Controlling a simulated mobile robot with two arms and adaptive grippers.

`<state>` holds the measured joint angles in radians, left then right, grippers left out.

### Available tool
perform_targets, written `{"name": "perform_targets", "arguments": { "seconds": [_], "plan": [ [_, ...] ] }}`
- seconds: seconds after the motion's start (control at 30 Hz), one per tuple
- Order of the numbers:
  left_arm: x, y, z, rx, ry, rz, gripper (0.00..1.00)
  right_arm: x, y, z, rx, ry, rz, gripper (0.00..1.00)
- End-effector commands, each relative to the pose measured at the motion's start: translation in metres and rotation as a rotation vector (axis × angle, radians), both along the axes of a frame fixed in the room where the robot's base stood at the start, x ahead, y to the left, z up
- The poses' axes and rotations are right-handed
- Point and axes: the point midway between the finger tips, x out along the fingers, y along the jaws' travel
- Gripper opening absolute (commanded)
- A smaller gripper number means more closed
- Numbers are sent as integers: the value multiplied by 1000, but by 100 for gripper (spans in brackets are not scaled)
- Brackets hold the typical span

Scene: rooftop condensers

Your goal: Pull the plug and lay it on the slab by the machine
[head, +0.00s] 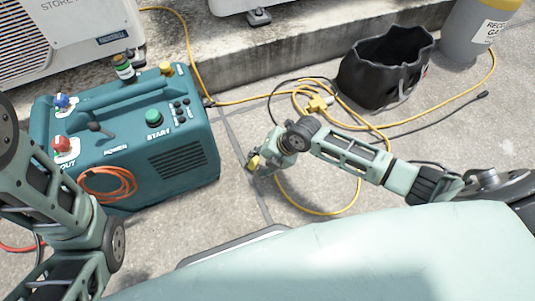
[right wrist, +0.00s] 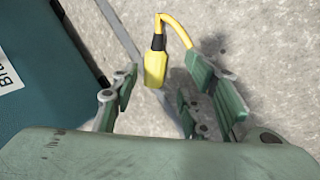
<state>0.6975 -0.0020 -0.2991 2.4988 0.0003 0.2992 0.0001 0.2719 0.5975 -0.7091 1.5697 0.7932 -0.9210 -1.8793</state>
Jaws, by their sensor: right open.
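The teal machine (head: 185,165) stands on the concrete slab (head: 225,245) at the left. My right gripper (head: 254,163) is just right of the machine, low over the slab. In the right wrist view it is open (right wrist: 158,95), with a finger on each side of a yellow plug (right wrist: 154,68). The plug has a black collar and a yellow cord, which bends right behind a finger. I see a gap on the left; I cannot tell whether the plug touches the slab. My left arm enters at the left; its gripper is out of the picture.
A yellow connector (head: 317,103) lies among yellow cord loops behind my right arm. A black bag (head: 385,75) and a grey cylinder (head: 468,35) stand at the back right. A concrete ledge (head: 285,50) runs behind. An orange cable coil (head: 108,184) hangs on the machine's front.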

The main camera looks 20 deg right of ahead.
Motion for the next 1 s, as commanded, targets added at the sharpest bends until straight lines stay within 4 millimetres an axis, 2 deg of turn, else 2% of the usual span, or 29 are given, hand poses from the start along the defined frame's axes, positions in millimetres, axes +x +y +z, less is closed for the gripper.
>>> {"name": "perform_targets", "arguments": {
  "seconds": [0.3, 0.5, 0.7, 1.0],
  "plan": [
    [-1, 0, 0, 1, -3, 0, 40, -21, -25, 58, -4, -6, 3, 42],
    [-1, 0, 0, 2, -5, 0, 40, -32, -37, 86, -1, -4, 1, 42],
    [-2, 0, 0, 2, -5, 0, 40, -36, -40, 96, 1, -4, 2, 42],
    [-2, 0, 0, 2, -5, 0, 40, -36, -40, 96, 1, -3, 1, 42]
  ]
}}
